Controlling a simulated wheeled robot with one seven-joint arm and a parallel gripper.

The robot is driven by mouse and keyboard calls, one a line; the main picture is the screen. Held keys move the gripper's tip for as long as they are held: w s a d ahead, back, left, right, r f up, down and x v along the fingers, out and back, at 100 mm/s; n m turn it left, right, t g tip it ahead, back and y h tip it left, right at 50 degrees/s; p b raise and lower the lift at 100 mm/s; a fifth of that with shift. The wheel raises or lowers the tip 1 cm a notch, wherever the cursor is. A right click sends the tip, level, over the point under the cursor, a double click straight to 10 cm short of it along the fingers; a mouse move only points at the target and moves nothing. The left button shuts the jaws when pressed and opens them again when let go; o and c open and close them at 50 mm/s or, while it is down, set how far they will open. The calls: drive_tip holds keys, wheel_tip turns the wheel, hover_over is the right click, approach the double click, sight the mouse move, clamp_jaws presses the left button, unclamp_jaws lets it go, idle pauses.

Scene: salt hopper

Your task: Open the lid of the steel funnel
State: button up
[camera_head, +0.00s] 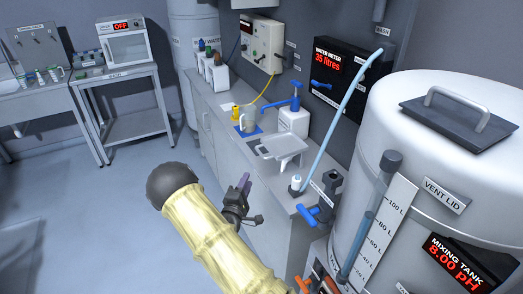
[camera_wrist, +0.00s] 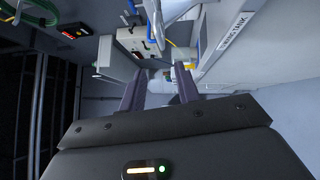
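A grey steel piece (camera_head: 281,147) with a flat, tray-like top sits on the counter in the head view. It looks like the steel funnel, but I cannot clearly tell its lid from its body. My gripper (camera_head: 244,181) is in front of the counter, left of and nearer than this piece, and apart from it. The wrist view shows my gripper (camera_wrist: 160,78) with its two purple fingers spread and nothing between them. I cannot make out the funnel surely in the wrist view.
The white mixing tank (camera_head: 410,160) with a dark vent lid (camera_head: 461,117) stands at the right. The floor (camera_head: 100,215) at left is clear.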

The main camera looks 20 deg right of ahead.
sight(279, 147)
drive_tip(key=p+x, duration=0.5)
drive_tip(key=x, duration=1.2)
drive_tip(key=shift+w, duration=0.15)
drive_tip(key=shift+d, duration=0.1)
drive_tip(key=shift+r, duration=0.1)
clamp_jaws()
